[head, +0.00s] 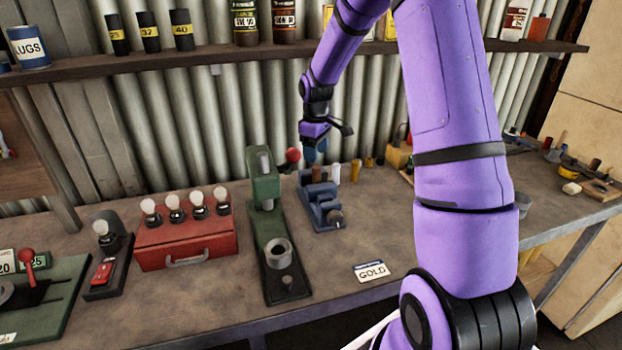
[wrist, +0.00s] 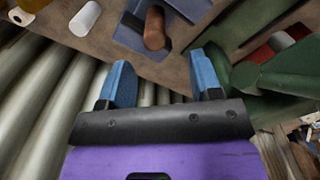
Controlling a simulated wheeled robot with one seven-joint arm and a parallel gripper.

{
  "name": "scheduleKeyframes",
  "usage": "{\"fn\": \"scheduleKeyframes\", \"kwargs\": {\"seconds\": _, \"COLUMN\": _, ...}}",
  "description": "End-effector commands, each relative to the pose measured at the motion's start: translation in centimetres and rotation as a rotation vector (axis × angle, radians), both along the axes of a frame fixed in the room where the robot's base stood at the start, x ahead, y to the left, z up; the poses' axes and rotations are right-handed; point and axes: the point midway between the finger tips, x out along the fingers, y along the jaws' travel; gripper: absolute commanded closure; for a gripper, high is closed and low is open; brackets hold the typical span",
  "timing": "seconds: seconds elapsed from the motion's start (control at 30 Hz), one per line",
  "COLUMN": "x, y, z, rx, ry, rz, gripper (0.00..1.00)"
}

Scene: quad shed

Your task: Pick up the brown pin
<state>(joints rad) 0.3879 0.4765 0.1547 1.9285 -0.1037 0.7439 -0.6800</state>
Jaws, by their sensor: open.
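The brown pin (head: 316,174) stands at the back part of a blue vise-like fixture (head: 327,212) on the bench. In the wrist view the brown pin (wrist: 154,30) shows just beyond the fingertips, with the blue fixture (wrist: 190,8) around it. My gripper (head: 316,155) hangs pointing down, close above the pin in the head view. In the wrist view my gripper (wrist: 164,68) has its two blue fingers wide apart with nothing between them. The pin's lower end is hidden in the head view.
A green press (head: 265,185) with a red-knobbed lever (head: 292,155) stands close left of the fixture. A white pin (head: 336,173) and a tan pin (head: 356,169) stand to the right. The corrugated wall (head: 240,100) and shelf (head: 200,60) are behind. Bench around the GOLD card (head: 371,271) is clear.

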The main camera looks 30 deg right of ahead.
Motion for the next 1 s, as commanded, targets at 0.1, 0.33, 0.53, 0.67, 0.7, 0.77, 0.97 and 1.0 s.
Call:
{"fn": "scheduleKeyframes", "kwargs": {"seconds": 0.1, "x": 0.0, "y": 0.0, "z": -1.2, "rx": 0.001, "ry": 0.003, "rz": 0.0, "gripper": 0.42}}
{"fn": "scheduleKeyframes", "kwargs": {"seconds": 0.33, "x": 0.2, "y": -0.3, "z": -3.0, "rx": 0.0, "ry": 0.002, "rz": 0.0, "gripper": 0.42}}
{"fn": "scheduleKeyframes", "kwargs": {"seconds": 0.53, "x": 0.4, "y": -0.6, "z": -5.8, "rx": 0.0, "ry": 0.004, "rz": 0.0, "gripper": 0.42}}
{"fn": "scheduleKeyframes", "kwargs": {"seconds": 0.67, "x": 0.4, "y": -0.6, "z": -6.7, "rx": 0.0, "ry": 0.001, "rz": -0.001, "gripper": 0.42}}
{"fn": "scheduleKeyframes", "kwargs": {"seconds": 0.7, "x": 0.4, "y": -0.6, "z": -6.8, "rx": 0.0, "ry": 0.001, "rz": -0.001, "gripper": 0.42}}
{"fn": "scheduleKeyframes", "kwargs": {"seconds": 0.77, "x": 0.5, "y": -0.6, "z": -6.8, "rx": -0.001, "ry": 0.0, "rz": -0.001, "gripper": 0.42}}
{"fn": "scheduleKeyframes", "kwargs": {"seconds": 0.97, "x": 0.5, "y": -0.6, "z": -6.7, "rx": 0.0, "ry": 0.001, "rz": -0.001, "gripper": 0.67}}
{"fn": "scheduleKeyframes", "kwargs": {"seconds": 1.0, "x": 0.4, "y": -0.6, "z": -6.7, "rx": 0.0, "ry": 0.001, "rz": -0.001, "gripper": 0.76}}
